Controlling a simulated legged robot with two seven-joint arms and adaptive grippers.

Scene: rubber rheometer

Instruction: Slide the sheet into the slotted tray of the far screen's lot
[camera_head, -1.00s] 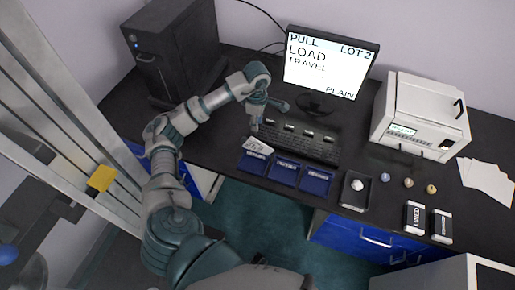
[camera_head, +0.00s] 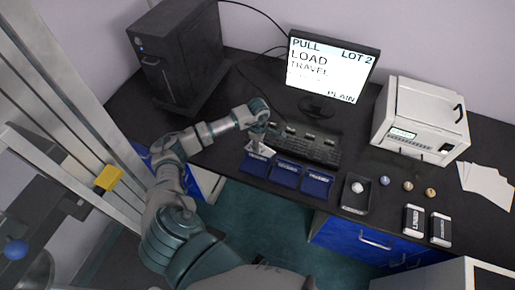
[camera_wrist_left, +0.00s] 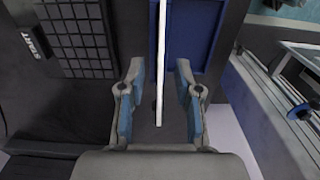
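The far screen (camera_head: 329,68) reads "PULL", "LOT 2", "LOAD", "TRAVEL" and "PLAIN", with one fainter line hard to read. Three blue slotted trays, left (camera_head: 254,164), middle (camera_head: 286,174) and right (camera_head: 317,184), stand in a row at the desk's front edge; their labels are too small to read surely. The white sheet (camera_head: 261,150) is at the left tray's back edge. In the left wrist view the sheet (camera_wrist_left: 161,60) shows edge-on as a thin strip. My left gripper (camera_wrist_left: 158,95) is open around it, with a gap on each side. My right gripper is not in view.
A keyboard (camera_head: 312,145) lies close behind the trays. A dark dish with a white ball (camera_head: 385,181), small knobs and two labelled boxes (camera_head: 413,220) stand to the right. A white machine (camera_head: 420,118) and loose papers (camera_head: 487,184) are farther right. A black computer tower (camera_head: 178,55) stands back left.

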